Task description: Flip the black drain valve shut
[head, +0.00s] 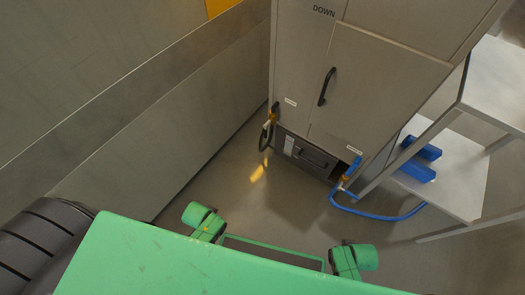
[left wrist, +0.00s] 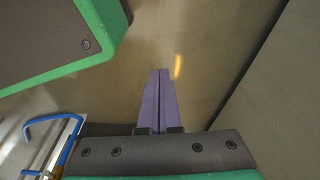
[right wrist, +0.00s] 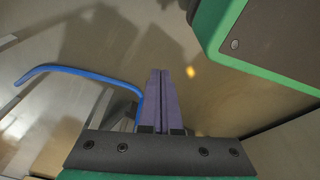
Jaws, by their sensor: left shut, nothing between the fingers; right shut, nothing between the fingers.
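A grey cabinet (head: 372,85) stands ahead in the head view. At its lower left edge is a small yellow fitting (head: 272,118) with a black part on top, probably the black drain valve, and a black hose (head: 265,138) loops below it. The lever's exact position is too small to tell. At the lower right is a blue-handled valve (head: 353,168) with a blue hose (head: 375,214). My left gripper (left wrist: 159,72) is shut and empty in the left wrist view. My right gripper (right wrist: 160,72) is shut and empty in the right wrist view. Neither gripper shows in the head view.
A dark drawer or panel (head: 308,154) sits at the cabinet's base. A black door handle (head: 326,87) is above it. A metal shelf (head: 450,180) with blue bins (head: 420,150) stands at the right. A wall (head: 170,120) runs along the left. Floor before the cabinet is clear.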

